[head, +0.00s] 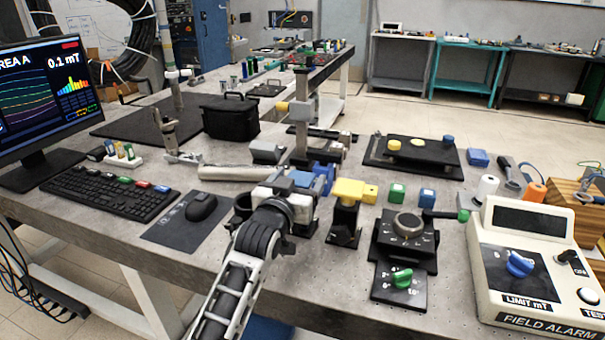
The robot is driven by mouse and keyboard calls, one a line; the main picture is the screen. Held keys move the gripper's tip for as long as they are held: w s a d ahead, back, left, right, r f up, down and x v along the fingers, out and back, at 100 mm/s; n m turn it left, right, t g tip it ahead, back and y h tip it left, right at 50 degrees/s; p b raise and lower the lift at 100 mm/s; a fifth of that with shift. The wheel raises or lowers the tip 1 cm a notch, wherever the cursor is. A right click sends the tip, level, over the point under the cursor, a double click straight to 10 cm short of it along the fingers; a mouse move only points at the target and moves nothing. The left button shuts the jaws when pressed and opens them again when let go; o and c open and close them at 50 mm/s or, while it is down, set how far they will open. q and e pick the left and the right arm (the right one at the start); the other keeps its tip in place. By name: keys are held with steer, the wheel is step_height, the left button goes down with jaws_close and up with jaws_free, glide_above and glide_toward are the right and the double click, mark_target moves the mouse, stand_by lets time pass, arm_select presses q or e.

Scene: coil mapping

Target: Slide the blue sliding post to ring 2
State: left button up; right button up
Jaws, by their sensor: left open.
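My left arm comes in from the bottom, and my left gripper (292,187) is at the middle of the bench, open. Blue parts show just beyond it, the clearest being a blue block (325,178) low on the bench beside the grey upright stand (301,140). I take this block for the blue sliding post, but the view is too small to be sure. The gripper is close in front of it and partly covers it; I cannot tell whether they touch. No ring marked 2 can be read. My right gripper is not in view.
A yellow block on a black stand (345,207) is just right of the gripper. A dial box (405,240), green and blue cubes and the field alarm box (535,265) stand farther right. A mouse pad (176,233), keyboard (110,192) and monitor are left.

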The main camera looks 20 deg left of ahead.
mark_target(303, 174)
arm_select(q)
steer(key=shift+w, duration=1.45)
steer(key=shift+c, duration=0.3)
